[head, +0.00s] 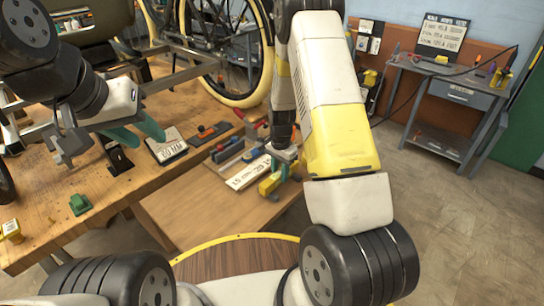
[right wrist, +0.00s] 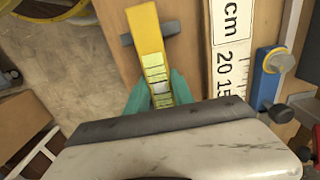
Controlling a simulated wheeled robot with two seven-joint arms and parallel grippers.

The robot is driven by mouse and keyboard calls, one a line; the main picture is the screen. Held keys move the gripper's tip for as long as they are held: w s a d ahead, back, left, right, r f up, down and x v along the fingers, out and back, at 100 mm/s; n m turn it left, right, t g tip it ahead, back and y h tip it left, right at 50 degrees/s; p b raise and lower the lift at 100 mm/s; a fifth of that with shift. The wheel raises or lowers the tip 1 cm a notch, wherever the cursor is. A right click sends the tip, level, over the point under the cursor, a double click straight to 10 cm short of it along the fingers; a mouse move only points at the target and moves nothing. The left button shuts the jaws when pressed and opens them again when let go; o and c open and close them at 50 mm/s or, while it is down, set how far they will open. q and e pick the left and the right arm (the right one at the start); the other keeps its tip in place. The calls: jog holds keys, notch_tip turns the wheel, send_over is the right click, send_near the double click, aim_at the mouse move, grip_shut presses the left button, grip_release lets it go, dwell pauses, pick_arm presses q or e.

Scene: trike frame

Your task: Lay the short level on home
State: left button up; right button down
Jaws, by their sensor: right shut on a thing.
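A yellow bar, which looks like the short level (right wrist: 147,35), has a pale green banded part and a grey crosspiece. My right gripper (right wrist: 153,88) is shut on it, one teal finger on each side. In the head view the yellow bar (head: 268,186) shows beside the white ruler, above the lower wooden surface, partly hidden by my right gripper (head: 284,167). I cannot tell whether it touches that surface. I cannot make out which spot is home. My left gripper (head: 147,138) is open and empty over the workbench, near the "60 MM" card.
The white ruler (head: 247,174) lies on the lower wooden surface (head: 190,222), by a grey and blue tool rack (head: 228,149). The "60 MM" card (head: 168,147) and a green block (head: 80,204) stand on the workbench (head: 45,225). A wheel (head: 263,75) rises behind.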

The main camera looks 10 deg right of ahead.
jog(key=shift+f, duration=0.2)
jog(key=c, duration=1)
grip_release()
notch_tip(320, 180, up, 8)
jog(key=shift+f, duration=0.1)
